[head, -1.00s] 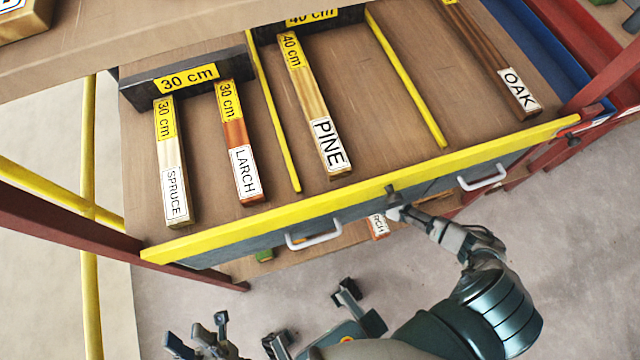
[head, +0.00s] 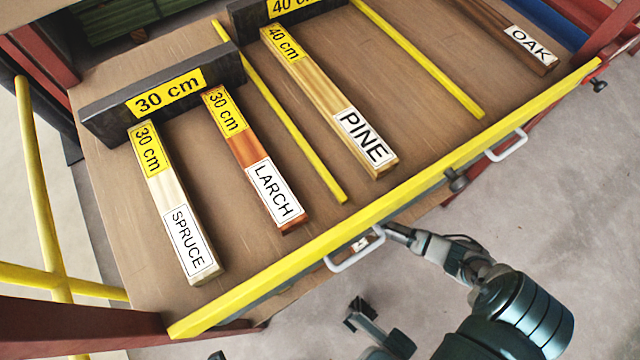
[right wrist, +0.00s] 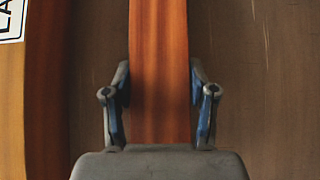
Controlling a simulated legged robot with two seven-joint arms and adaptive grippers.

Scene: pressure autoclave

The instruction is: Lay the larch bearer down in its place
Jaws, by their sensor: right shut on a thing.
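In the right wrist view my right gripper (right wrist: 160,105) is shut on a reddish-brown wooden bar, the larch bearer (right wrist: 160,50), with one finger at each side. No label shows on this part. In the head view my right arm reaches under the yellow front edge of the drawer, and its fingers are hidden there. A scrap of white label (head: 362,243) shows behind a handle below that edge. Another bar marked LARCH (head: 252,160) lies on the drawer board, its far end by the dark 30 cm block (head: 110,112).
On the board (head: 310,130), SPRUCE (head: 168,195) lies left of LARCH, PINE (head: 320,90) right of it past a yellow strip (head: 290,125). OAK (head: 515,38) lies far right. The yellow front edge (head: 300,255) and white handle (head: 355,255) overhang my right arm. In the wrist view a labelled orange bar (right wrist: 45,110) stands left.

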